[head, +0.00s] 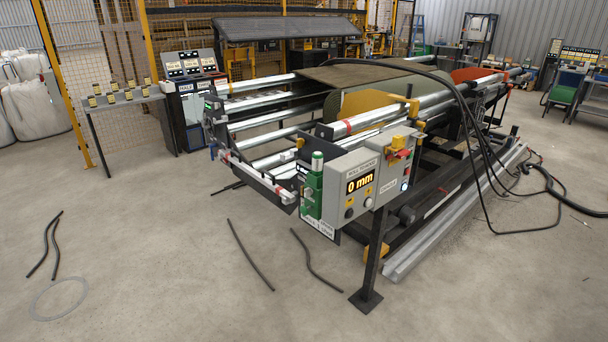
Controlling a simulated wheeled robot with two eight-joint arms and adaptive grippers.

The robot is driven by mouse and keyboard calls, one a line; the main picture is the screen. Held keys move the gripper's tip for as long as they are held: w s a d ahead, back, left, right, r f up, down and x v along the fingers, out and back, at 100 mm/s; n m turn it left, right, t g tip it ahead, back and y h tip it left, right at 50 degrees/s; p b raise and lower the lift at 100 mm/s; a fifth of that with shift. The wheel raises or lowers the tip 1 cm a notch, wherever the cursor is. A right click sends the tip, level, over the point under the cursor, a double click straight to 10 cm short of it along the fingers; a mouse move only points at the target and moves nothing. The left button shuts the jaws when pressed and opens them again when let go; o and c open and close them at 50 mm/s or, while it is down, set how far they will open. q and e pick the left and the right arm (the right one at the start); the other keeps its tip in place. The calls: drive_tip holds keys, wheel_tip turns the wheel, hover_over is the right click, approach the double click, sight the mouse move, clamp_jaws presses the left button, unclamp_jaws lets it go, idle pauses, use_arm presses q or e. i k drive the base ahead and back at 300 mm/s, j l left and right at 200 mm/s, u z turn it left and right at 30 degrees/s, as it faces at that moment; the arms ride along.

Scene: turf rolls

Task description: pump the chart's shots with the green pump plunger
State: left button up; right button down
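The green pump (312,188) stands upright at the front corner of the roll machine, left of the grey control box. Its pale plunger top (318,158) sticks up above the green body. The control box (358,186) has a lit display (360,183) reading "0 mm". A chart that I can be sure of does not show; a small sign (320,228) below the pump is too small to read fully. Neither of my grippers is in view.
The roll machine (292,160) fills the middle, with a post foot (366,300) on the floor in front. Loose hoses lie on the floor, including a dark one (250,255). Black cables (480,160) hang at the right. The front floor is mostly clear.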

sight(304, 210)
drive_tip(key=i+j, duration=0.25)
drive_tip(key=i, duration=0.25)
drive_tip(key=i+j, duration=0.2)
drive_tip(key=i, duration=0.3)
